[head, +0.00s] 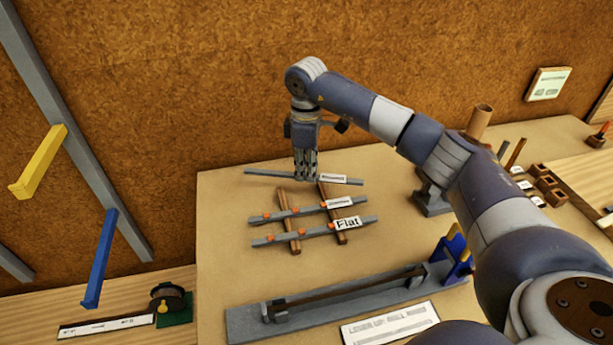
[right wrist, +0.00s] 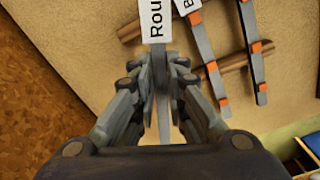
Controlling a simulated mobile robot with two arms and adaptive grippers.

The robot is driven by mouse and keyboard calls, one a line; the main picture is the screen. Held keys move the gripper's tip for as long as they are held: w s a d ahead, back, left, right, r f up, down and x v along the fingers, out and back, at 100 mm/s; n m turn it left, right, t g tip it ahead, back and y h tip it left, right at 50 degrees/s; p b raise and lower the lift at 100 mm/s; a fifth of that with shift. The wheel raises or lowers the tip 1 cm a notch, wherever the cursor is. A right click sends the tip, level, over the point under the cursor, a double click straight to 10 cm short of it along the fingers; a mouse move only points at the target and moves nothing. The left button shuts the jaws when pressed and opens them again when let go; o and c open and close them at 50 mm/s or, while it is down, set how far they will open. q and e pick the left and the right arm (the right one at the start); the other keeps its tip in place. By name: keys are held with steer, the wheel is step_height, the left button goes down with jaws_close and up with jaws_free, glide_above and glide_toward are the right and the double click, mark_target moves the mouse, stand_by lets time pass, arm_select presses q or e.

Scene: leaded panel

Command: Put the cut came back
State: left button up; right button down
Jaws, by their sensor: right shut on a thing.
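My right gripper (head: 306,172) points down and is shut on a grey came (head: 265,173) with a white tag that starts "Rou" in the right wrist view (right wrist: 157,18). The held came lies across the far ends of two brown wooden bars (head: 341,237); I cannot tell whether it touches them. Two other grey cames with orange marks rest across the bars: a middle one (head: 312,209) and a nearer one tagged "Flat" (head: 312,233). In the right wrist view the held came (right wrist: 163,122) runs between the fingers. My left gripper is out of view.
In front is a long grey fixture (head: 245,322) with a dark bar and a blue end stand (head: 457,262). A printed card (head: 390,324) lies before it. Small wooden blocks (head: 549,188) and a brown cylinder (head: 480,121) stand at right. The board's left side is clear.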

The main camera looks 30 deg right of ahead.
steer(key=shift+f+p, duration=0.7)
steer(key=shift+f, duration=0.85)
steer(key=shift+w+d+f, duration=0.1)
steer(key=shift+f, duration=0.15)
steer(key=shift+f, duration=0.35)
steer(key=c, duration=1.6)
jaws_free()
